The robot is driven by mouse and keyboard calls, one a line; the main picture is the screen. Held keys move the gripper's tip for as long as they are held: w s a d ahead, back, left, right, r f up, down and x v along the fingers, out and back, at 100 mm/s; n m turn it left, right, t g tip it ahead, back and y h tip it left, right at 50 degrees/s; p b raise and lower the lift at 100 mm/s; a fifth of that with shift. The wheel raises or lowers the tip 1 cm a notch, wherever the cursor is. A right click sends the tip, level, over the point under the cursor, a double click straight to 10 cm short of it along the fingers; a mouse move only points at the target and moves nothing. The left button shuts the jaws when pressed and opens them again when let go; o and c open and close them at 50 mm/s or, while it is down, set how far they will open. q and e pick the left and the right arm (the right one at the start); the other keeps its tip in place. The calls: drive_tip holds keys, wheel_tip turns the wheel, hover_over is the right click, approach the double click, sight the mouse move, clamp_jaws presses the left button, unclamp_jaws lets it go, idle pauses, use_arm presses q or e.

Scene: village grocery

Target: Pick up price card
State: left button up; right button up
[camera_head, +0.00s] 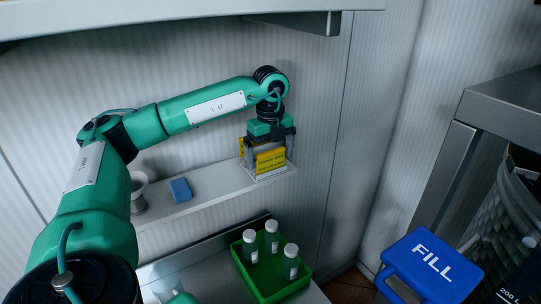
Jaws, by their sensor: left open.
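A yellow card with dark print (271,160) stands upright in a clear holder (266,176) at the right end of the white wall shelf (219,193). I take it to be the price card. My left gripper (268,145) points down from above, right at the card, with its fingers around the holder's upper part. It is open. Whether the fingers touch the card cannot be told. My right gripper is not in view.
A blue block (180,190) and a pale cup (138,192) stand further left on the shelf. Below, a green tray (244,272) holds three small bottles. A ledge overhangs above.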

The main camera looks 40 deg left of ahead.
use_arm(q)
drive_tip(key=c, duration=0.7)
drive_tip(key=shift+o, duration=0.2)
